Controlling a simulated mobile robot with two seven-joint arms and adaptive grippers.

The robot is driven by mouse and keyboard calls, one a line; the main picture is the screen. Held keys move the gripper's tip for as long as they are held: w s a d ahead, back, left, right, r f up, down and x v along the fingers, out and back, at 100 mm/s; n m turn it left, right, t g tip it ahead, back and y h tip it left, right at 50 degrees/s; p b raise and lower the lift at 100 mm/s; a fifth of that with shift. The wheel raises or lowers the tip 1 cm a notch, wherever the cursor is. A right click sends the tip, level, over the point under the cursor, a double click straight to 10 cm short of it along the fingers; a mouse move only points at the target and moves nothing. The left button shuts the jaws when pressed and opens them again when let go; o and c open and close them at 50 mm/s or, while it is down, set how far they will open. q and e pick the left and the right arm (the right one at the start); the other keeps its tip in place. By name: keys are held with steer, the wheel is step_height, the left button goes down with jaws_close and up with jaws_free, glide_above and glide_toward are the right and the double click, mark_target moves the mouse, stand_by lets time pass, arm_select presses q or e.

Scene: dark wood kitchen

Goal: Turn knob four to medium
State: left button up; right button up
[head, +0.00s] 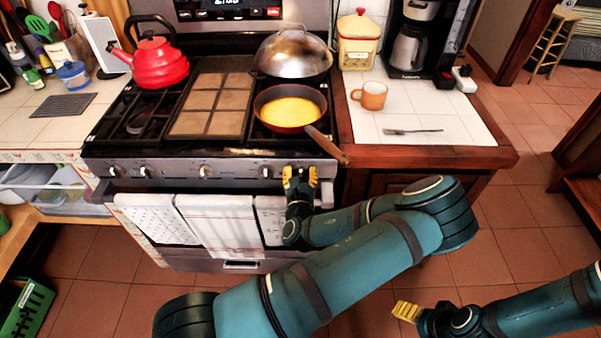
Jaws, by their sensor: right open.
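The stove's front panel carries a row of knobs. Knobs show at the far left (117,172), beside it (146,172), near the middle (205,172) and to the right (266,172). My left gripper (300,174) is at the right part of the panel, just right of that last knob. Its yellow fingertips stand apart. They cover the panel there, and I cannot tell whether they touch a knob behind them. The knob markings are too small to read. My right gripper (408,312) is low at the right, over the floor, away from the stove.
A pan (290,110) with yellow food sits above the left gripper, its wooden handle (328,145) sticking out past the stove front. Towels (220,225) hang on the oven handle below. A red kettle (158,60) stands back left. An orange mug (371,96) is on the right counter.

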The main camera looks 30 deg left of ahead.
arm_select(q)
steer(key=shift+n, duration=0.3)
steer(key=n, duration=0.4)
steer(key=shift+s+a+f+b, duration=0.1)
steer(key=shift+s+a+b, duration=0.05)
steer(key=shift+a+b, duration=0.15)
steer(key=n, duration=0.4)
steer(key=shift+s+a+f+b, duration=0.1)
steer(key=shift+a+f+b, duration=0.1)
steer(key=shift+b, duration=0.15)
steer(key=n, duration=0.5)
steer(key=shift+f+b, duration=0.2)
steer(key=shift+b, duration=0.15)
steer(key=shift+s+a+f+n+b, duration=0.1)
steer(key=shift+n+b, duration=0.1)
steer(key=shift+n, duration=0.8)
steer(key=shift+f+n+b, duration=0.1)
steer(key=shift+n+b, duration=0.05)
steer(key=shift+n, duration=0.85)
steer(key=o, duration=1.2)
